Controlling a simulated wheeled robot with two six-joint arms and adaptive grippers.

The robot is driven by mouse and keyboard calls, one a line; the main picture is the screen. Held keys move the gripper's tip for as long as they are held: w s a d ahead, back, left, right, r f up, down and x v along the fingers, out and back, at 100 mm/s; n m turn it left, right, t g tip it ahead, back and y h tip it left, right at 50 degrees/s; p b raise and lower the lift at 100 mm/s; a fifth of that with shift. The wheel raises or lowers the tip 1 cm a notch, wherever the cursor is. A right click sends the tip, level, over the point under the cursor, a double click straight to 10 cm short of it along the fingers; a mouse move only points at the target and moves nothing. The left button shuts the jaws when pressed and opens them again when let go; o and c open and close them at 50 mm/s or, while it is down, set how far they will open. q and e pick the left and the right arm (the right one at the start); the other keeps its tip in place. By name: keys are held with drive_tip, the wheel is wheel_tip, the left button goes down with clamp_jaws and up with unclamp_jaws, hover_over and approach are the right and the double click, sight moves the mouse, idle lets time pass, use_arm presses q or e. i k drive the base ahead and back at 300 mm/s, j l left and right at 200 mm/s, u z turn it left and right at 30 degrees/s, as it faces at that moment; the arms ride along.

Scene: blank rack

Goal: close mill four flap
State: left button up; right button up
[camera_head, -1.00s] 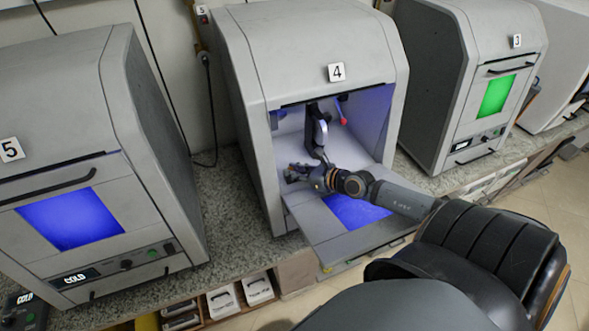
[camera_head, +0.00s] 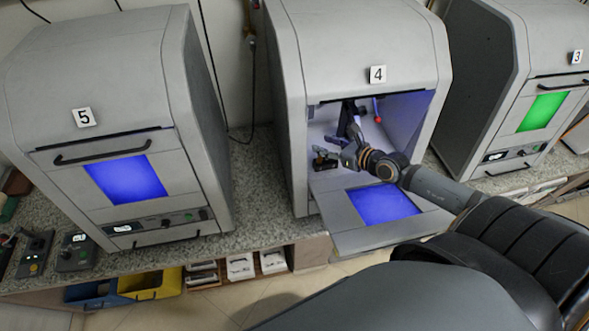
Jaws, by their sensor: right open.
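Mill four (camera_head: 360,45) is the grey cabinet with the "4" label in the middle. Its flap (camera_head: 385,203) is open, folded down to the front, with a blue lit window. My right arm reaches over the lowered flap from the right. My right gripper (camera_head: 345,155) is open at the mill's opening, above the flap's inner edge; its fingertips are small and hard to make out. A small dark item (camera_head: 323,160) shows just left of it. A dark spindle part (camera_head: 349,120) hangs inside the chamber behind the gripper. My left gripper is not in view.
Mill five (camera_head: 110,80) at left has its blue-window flap shut. Mill three (camera_head: 545,110) at right is shut with a green window. Small control boxes (camera_head: 75,253) lie on the speckled counter (camera_head: 255,190). Blue and yellow bins (camera_head: 150,283) sit below.

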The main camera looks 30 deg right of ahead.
sight(348, 234)
drive_tip(key=k+j, duration=0.8)
